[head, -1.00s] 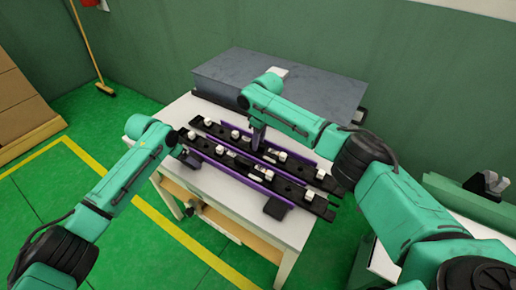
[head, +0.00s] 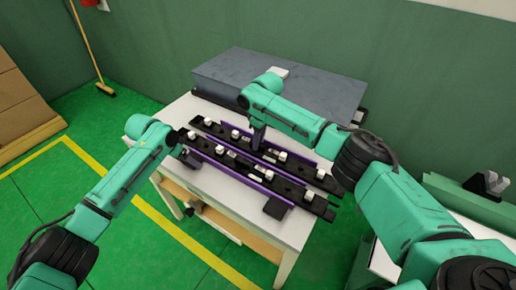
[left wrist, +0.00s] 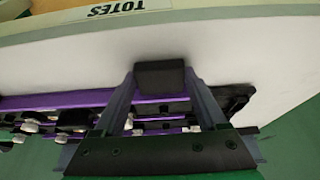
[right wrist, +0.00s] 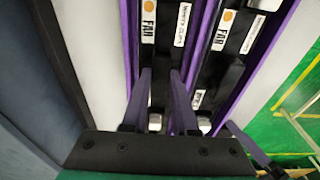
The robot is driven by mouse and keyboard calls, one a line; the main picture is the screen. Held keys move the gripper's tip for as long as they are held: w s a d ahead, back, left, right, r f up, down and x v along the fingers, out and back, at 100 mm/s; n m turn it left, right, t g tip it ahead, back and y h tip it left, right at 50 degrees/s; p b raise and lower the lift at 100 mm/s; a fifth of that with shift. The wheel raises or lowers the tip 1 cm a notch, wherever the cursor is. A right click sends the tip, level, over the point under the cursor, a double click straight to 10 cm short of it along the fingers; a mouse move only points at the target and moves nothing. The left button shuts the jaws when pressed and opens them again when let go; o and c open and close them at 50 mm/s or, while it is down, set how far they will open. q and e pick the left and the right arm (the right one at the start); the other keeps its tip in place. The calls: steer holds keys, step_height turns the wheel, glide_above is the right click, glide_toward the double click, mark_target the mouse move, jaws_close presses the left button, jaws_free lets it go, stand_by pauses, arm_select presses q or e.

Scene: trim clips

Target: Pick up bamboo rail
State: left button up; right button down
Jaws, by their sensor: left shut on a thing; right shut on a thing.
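Two long black rails with purple side strips and white clips lie parallel on the table: a far rail (head: 288,157) and a near rail (head: 252,175). No bamboo colour shows on either. My right gripper (head: 258,142) reaches down to the far rail near its middle. In the right wrist view its narrowly spaced fingers (right wrist: 162,75) are shut on the dark rail between purple walls. My left gripper (head: 190,157) is at the near rail's left end. In the left wrist view its fingers (left wrist: 160,80) are on both sides of a black block (left wrist: 160,72).
The white table (head: 180,112) has a large grey case (head: 285,80) along its back. A second black block (head: 277,207) sticks out at the near rail's front right. A bench (head: 440,195) stands to the right. A broom (head: 90,50) leans at the back left.

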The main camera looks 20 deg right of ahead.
stand_by(0.7)
arm_select(q)
steer(key=o, duration=1.5)
arm_select(e)
step_height(320, 180, up, 10)
